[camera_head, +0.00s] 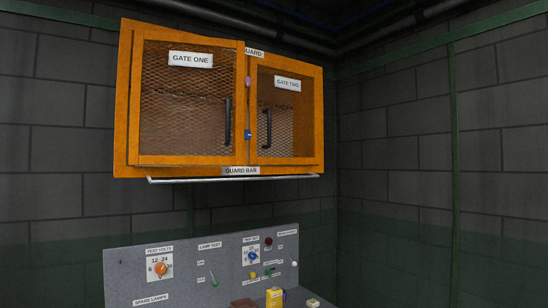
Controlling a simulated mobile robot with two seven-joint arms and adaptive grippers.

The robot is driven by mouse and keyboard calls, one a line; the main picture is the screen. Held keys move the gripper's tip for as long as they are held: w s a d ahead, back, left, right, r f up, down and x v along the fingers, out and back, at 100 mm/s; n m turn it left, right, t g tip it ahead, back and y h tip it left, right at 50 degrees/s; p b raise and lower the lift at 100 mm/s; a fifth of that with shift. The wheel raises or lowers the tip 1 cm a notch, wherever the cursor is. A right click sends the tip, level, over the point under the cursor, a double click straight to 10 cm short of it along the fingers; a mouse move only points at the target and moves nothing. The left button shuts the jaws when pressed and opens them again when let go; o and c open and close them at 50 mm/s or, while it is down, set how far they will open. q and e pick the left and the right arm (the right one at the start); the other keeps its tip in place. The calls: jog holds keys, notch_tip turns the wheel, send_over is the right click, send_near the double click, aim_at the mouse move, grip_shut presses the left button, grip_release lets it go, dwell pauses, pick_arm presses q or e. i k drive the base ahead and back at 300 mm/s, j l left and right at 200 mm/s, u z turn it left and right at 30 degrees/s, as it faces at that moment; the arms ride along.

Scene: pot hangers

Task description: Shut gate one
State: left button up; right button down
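Gate one (185,115) is an orange-framed mesh door on the left of the wall cabinet. It carries a "GATE ONE" label (190,59) and a dark upright handle (227,122) near its right edge. Its right edge covers the start of a "GUARD" label (254,52), so it seems to stand a little out from the cabinet front; the exact gap is hard to tell. Gate two (288,100), the mesh door on the right, looks closed and has a dark handle (267,128) on its left side. Neither of my grippers is in view.
A silver guard bar (230,179) runs below the cabinet. Lower down stands a grey panel (130,283) with an orange knob (160,269), a blue knob (253,257) and switches. A yellow box (274,298) is in front of it. The space before the gates looks clear.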

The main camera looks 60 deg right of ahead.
aim_at(184, 59)
jog(key=l+z, duration=0.2)
jog(key=l, duration=0.25)
jog(key=i+l+z, duration=0.2)
jog(key=l, duration=0.2)
jog(key=i+l+z, duration=0.25)
jog(key=k+l, duration=0.1)
